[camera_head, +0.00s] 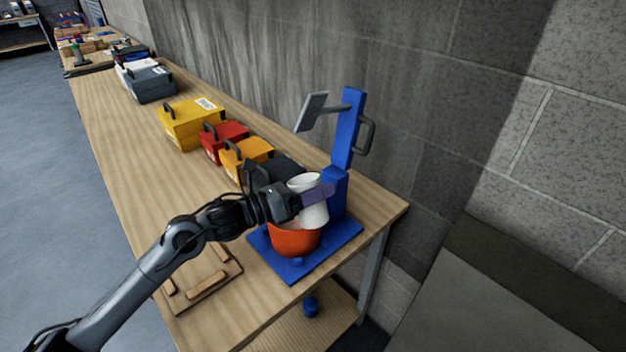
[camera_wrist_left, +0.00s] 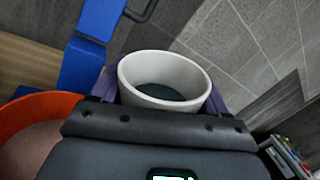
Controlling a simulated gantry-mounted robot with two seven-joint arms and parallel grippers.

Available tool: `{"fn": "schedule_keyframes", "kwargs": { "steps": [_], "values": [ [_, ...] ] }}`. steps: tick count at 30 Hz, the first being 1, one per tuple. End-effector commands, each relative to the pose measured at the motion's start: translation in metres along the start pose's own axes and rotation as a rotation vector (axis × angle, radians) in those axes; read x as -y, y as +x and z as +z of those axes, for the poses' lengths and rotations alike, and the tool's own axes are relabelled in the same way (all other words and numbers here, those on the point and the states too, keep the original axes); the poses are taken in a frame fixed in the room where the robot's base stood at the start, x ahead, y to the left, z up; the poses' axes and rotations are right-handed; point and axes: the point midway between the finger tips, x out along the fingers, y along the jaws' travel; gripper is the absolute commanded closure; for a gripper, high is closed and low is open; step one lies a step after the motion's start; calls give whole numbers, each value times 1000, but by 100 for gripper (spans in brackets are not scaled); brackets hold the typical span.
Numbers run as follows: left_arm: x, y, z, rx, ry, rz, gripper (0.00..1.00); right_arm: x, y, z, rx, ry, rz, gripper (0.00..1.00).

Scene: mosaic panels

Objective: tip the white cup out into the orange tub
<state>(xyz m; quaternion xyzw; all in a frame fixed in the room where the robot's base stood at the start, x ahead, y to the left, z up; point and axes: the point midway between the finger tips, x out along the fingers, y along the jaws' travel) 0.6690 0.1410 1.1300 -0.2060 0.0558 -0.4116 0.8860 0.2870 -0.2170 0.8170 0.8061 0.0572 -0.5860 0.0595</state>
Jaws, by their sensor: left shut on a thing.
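The white cup (camera_head: 313,213) is held in my left gripper (camera_head: 315,196), whose purple fingers close around its sides. The cup looks roughly upright, just above the orange tub (camera_head: 294,240) and overlapping its far right side in the head view. The left wrist view looks into the white cup (camera_wrist_left: 165,75); something dark shows at its bottom, but I cannot tell what. The orange tub (camera_wrist_left: 28,112) shows at the left there, with a brownish inside. It stands on the blue base of a stand (camera_head: 290,268). My right gripper is not in view.
The blue stand's post (camera_head: 346,130) rises close behind the cup, with a grey plate (camera_head: 313,110) on its arm. Yellow (camera_head: 193,125), red and orange boxes line the wooden table behind. A wooden frame (camera_head: 205,281) lies at the front left.

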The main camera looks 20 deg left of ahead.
Motion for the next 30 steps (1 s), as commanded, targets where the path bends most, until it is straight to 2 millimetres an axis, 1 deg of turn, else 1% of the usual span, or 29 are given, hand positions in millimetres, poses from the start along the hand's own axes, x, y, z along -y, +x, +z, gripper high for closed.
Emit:
{"fn": "schedule_keyframes", "kwargs": {
  "steps": [1, 10, 30],
  "values": [
    [2, 0, 4, 6, -25, -1, 65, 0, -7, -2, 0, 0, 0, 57],
    [4, 1, 4, 33, -180, 0, 65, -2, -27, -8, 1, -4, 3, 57],
    [-5, -1, -6, 101, -577, 1, 65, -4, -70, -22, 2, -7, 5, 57]
  ]
}}
